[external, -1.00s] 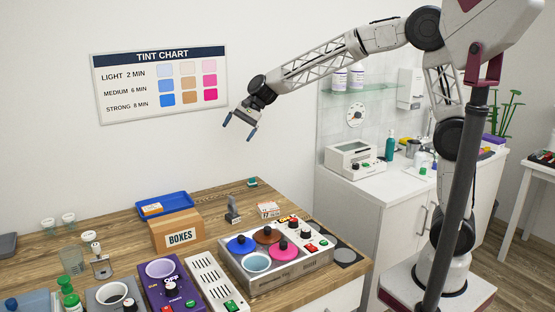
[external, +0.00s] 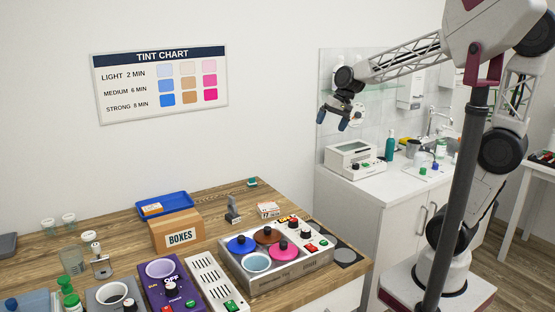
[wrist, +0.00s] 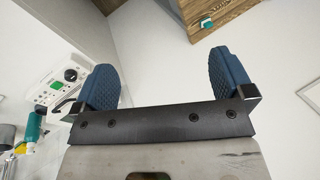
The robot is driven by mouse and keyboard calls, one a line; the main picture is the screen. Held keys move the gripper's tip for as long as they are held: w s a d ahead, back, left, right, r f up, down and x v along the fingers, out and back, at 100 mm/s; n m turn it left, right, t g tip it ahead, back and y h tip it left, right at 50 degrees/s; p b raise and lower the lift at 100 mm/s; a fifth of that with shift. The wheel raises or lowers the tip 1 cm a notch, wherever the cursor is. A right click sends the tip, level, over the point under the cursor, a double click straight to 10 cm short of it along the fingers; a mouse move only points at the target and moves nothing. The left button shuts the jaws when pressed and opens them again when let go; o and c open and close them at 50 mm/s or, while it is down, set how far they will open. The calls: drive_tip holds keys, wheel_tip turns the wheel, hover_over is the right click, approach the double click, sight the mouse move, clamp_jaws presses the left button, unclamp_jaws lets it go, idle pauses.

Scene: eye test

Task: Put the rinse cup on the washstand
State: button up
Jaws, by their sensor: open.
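My gripper (external: 335,119) is open and empty, high in front of the glass panel at the left end of the washstand (external: 375,185). In the wrist view its two blue fingers (wrist: 165,80) stand wide apart with nothing between them. The washstand is a white cabinet with a tap. A grey cup (external: 412,148) stands on its top; I cannot tell whether it is the rinse cup. Small clear cups (external: 68,220) and a larger clear beaker (external: 72,260) stand on the wooden bench at the left. None of these is near my fingers.
On the washstand are a white device (external: 354,159), a teal bottle (external: 390,146) and small bottles. The wooden bench (external: 115,236) holds a cardboard box (external: 176,231), a blue tray (external: 164,205) and a warmer with coloured pots (external: 275,262). A gap separates bench and washstand.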

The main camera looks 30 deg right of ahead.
drive_tip(key=s+d+f+n+h, duration=0.1)
drive_tip(key=s+d+f+h, duration=0.1)
drive_tip(key=s+d, duration=0.6)
drive_tip(key=s+d+f+n+h, duration=0.1)
drive_tip(key=s+d+f+h, duration=0.1)
drive_tip(key=s+d+f, duration=0.3)
drive_tip(key=s+d, duration=0.4)
drive_tip(key=s, duration=0.2)
drive_tip(key=shift+s+d+n+t, duration=0.15)
drive_tip(key=shift+d+n+t, duration=0.1)
drive_tip(key=shift+n+t, duration=0.15)
drive_tip(key=shift+r, duration=0.15)
